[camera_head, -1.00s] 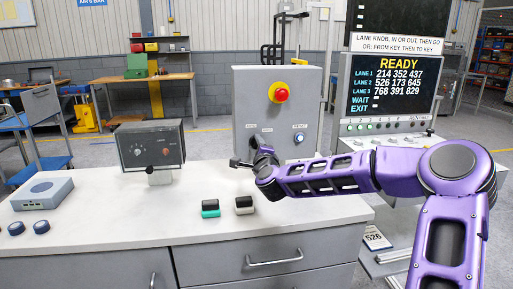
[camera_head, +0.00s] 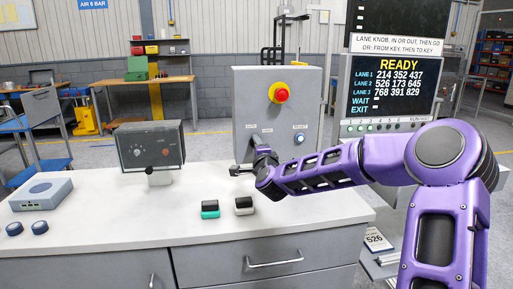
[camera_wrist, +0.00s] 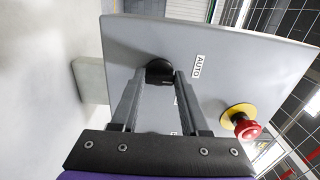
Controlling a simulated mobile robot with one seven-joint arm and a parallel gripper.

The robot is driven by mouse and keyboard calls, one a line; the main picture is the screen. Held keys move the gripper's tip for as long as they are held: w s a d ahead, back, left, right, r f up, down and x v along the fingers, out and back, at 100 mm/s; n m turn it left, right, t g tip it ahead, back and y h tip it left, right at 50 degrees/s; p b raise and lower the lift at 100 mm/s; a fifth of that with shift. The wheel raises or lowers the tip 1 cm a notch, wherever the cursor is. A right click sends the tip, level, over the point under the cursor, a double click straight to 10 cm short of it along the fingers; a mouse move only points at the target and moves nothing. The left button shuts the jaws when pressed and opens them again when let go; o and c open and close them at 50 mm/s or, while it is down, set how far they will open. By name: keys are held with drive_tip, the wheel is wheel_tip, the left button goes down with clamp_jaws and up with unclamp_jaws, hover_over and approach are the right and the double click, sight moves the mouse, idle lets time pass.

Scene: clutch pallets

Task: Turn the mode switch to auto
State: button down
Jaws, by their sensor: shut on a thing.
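The grey control box (camera_head: 245,90) stands at the back of the white counter, with a red emergency button on its front. In the wrist view, the black mode switch knob (camera_wrist: 159,70) sits on the grey panel, beside an AUTO label (camera_wrist: 198,67). My gripper (camera_wrist: 161,77) is shut on the knob, one finger on each side of it. Which way the knob points is hard to tell.
The red emergency button (camera_head: 281,95) on its yellow ring is above my gripper; it also shows in the wrist view (camera_wrist: 246,129). A blue-white button (camera_head: 299,138) is to the right. A dark meter box (camera_head: 150,145) and two small blocks (camera_head: 210,209) stand on the counter.

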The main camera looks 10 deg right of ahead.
drive_tip(key=shift+c, duration=2)
unclamp_jaws()
drive_tip(key=s+p, duration=0.2)
drive_tip(key=s, duration=1.5)
drive_tip(key=shift+s, duration=0.25)
drive_tip(key=shift+w, duration=0.15)
